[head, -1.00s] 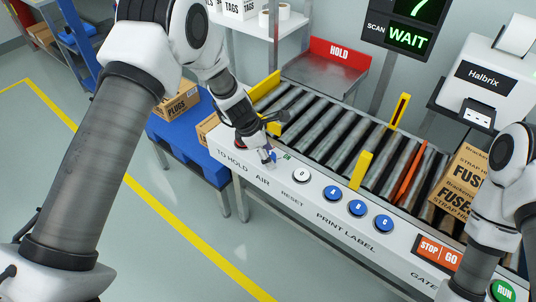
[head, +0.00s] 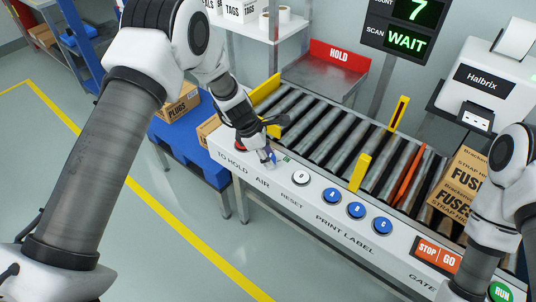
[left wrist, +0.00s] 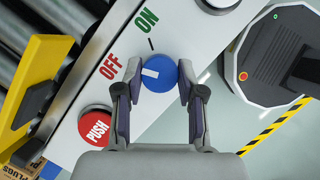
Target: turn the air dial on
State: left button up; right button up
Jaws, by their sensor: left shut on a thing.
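The air dial (left wrist: 160,73) is a round blue knob on the pale control panel. In the left wrist view its white mark points left, towards the red OFF word (left wrist: 109,67). The green ON word (left wrist: 147,20) is above it, with a short black tick between. My left gripper (left wrist: 160,76) is shut on the dial, one finger on each side. In the head view my left gripper (head: 268,158) is down at the panel above the AIR label (head: 262,183) and mostly hides the dial. My right gripper is out of view.
A red PUSH button (left wrist: 96,124) is near the dial, and a white RESET button (head: 301,177) is on its other side. Several blue print buttons (head: 357,210) follow along the panel. The roller conveyor (head: 330,130) with yellow guides (head: 361,170) lies behind.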

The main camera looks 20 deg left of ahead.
pick_arm(q)
jog(key=m+g, duration=0.1)
jog(key=m, duration=0.1)
jog(key=m+g+p, duration=0.1)
jog(key=m, duration=0.2)
jog(key=shift+f, duration=0.15)
jog(key=m+g, duration=0.1)
jog(key=m, duration=0.2)
jog(key=m+g+b, duration=0.1)
jog(key=m, duration=0.1)
jog(key=shift+f+m+y, duration=0.1)
jog(key=shift+m+y, duration=0.2)
jog(key=shift+m, duration=0.1)
jog(key=o, duration=1.1)
jog(key=shift+w, duration=0.15)
jog(key=shift+r, duration=0.2)
jog(key=v, duration=1.1)
jog(key=shift+w+r, duration=0.2)
jog(key=shift+r, duration=0.15)
